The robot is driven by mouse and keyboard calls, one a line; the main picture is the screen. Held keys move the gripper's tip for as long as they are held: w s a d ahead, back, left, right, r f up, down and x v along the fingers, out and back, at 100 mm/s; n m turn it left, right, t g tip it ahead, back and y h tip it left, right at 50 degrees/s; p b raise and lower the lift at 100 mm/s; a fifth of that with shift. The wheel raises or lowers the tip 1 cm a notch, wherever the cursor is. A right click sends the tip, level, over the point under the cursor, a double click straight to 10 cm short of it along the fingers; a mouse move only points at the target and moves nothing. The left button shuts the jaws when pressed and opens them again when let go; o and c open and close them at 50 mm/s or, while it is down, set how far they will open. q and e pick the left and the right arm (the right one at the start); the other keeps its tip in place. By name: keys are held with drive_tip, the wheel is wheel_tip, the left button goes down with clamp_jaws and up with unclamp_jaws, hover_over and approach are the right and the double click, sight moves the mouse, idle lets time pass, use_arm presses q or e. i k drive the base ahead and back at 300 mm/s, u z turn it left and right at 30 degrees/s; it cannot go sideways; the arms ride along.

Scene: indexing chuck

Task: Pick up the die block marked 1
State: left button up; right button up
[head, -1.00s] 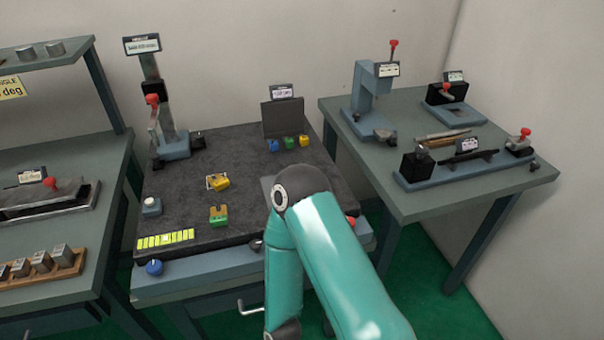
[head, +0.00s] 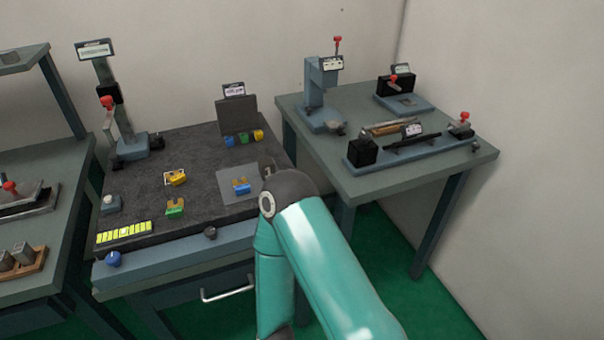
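Grey metal blocks (head: 22,252) stand in a wooden rack (head: 38,262) at the lower left edge of the head view. They look like die blocks, but I cannot read any mark on them, and the rack is cut off by the picture edge. One teal arm of mine rises from the bottom, right of the middle, far from the rack. Neither of my grippers can be made out in this view.
A dark-topped bench (head: 150,205) holds a yellow block (head: 177,177), a green block (head: 175,207) and a blue block (head: 241,186) on a grey plate. A right table (head: 370,180) carries several fixtures with red knobs. Green floor shows between the benches.

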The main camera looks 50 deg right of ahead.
sight(266, 165)
drive_tip(key=z, duration=0.05)
drive_tip(key=k, duration=1.1)
drive_tip(key=z, duration=0.35)
drive_tip(key=i, duration=1.05)
drive_tip(key=z, duration=0.05)
